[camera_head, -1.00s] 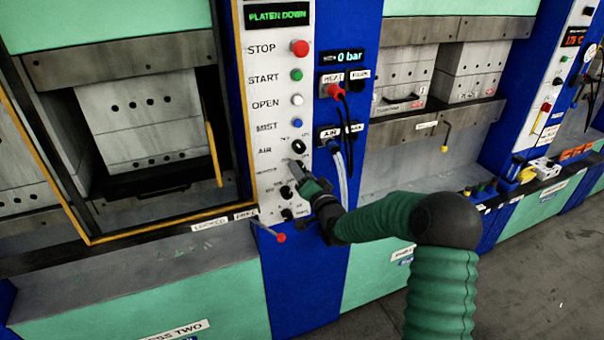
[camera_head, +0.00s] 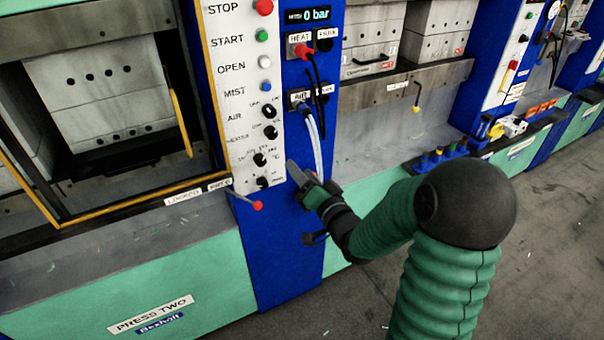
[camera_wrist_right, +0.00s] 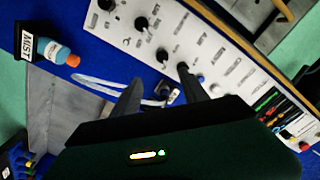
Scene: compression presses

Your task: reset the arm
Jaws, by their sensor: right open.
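My right gripper (camera_head: 300,178) is in front of the blue column of the press, just right of the lower end of the white control panel (camera_head: 231,100). My right arm, in a green sleeve, comes in from the lower right. My left gripper is not in view.
A red-tipped lever (camera_head: 257,205) sticks out below the panel, close left of the gripper. A pale hose (camera_head: 316,150) hangs from the air port.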

